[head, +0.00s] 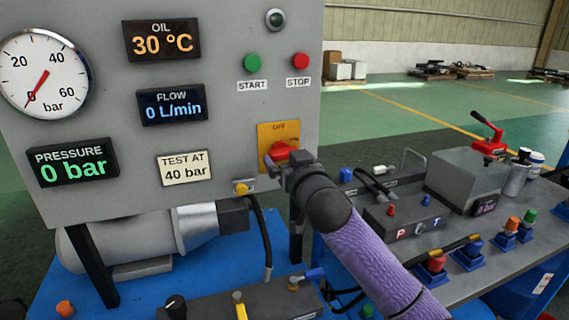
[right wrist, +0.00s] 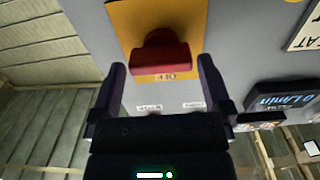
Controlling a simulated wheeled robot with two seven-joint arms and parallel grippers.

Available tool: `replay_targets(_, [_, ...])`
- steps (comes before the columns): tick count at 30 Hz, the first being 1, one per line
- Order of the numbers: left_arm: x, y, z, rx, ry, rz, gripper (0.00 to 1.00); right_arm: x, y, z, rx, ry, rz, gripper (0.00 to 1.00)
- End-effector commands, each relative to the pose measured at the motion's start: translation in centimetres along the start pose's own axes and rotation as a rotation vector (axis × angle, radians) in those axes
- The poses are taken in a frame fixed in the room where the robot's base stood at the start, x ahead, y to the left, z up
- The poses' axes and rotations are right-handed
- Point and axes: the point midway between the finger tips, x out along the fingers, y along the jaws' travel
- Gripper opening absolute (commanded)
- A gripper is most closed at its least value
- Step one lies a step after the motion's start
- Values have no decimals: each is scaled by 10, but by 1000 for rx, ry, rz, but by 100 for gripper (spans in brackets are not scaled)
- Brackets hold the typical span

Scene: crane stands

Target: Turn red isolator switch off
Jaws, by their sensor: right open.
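The red isolator switch (head: 284,151) sits on a yellow plate (head: 265,134) low on the right of the grey panel. An OFF label shows at the top of the plate. My right gripper (head: 281,166) is at the switch and hides part of it and the plate's lower right. In the right wrist view the red switch (right wrist: 161,52) shows upside down. The open fingers of my right gripper (right wrist: 160,66) stand on either side of it, with a gap visible at each side. I cannot tell the switch's exact angle. My left gripper is not in view.
START (head: 252,63) and STOP (head: 300,61) buttons are above the switch. A yellow-capped fitting with a black hose (head: 262,235) hangs below left. A grey bench (head: 403,262) with hose couplings stands to the right. The pressure display (head: 73,166) reads 0 bar.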

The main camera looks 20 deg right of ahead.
Motion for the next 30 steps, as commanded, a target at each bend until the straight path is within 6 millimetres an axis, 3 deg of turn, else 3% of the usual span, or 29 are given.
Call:
replay_targets(4, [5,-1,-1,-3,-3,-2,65,11,0,0,1,0,0,100])
replay_targets(13, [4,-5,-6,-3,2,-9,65,13,0,-1,0,0,-1,98])
replay_targets(23, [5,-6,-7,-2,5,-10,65,13,0,0,0,0,-1,29])
replay_targets(30, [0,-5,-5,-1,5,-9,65,13,0,-2,-26,0,-1,29])
